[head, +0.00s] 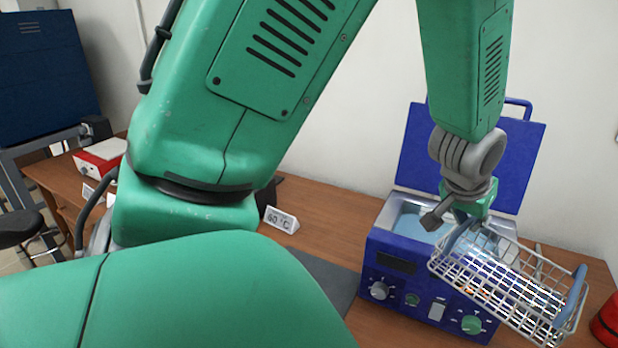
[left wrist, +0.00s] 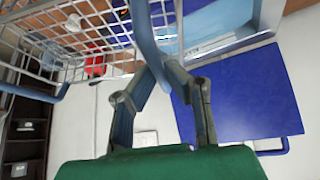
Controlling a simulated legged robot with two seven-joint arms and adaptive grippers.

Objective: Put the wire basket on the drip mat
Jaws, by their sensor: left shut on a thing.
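The wire basket (head: 510,291) is a metal mesh basket with blue grips at its ends, and it hangs tilted in the air in front of the blue water bath (head: 395,285). My left gripper (head: 461,226) is shut on the basket's upper blue grip. In the left wrist view the basket (left wrist: 85,35) is at upper left, and the fingers (left wrist: 158,66) close on its blue grip. Small pale and blue items seem to lie inside the basket. The dark grey drip mat (head: 325,283) lies flat on the table left of the bath, partly hidden by my green arm.
The bath's blue lid (head: 525,165) stands open behind it, and water shows inside. A "60 °C" sign (head: 281,219) stands behind the mat. A red object (head: 608,322) is at the right edge. A red and white device (head: 101,160) sits at far left.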

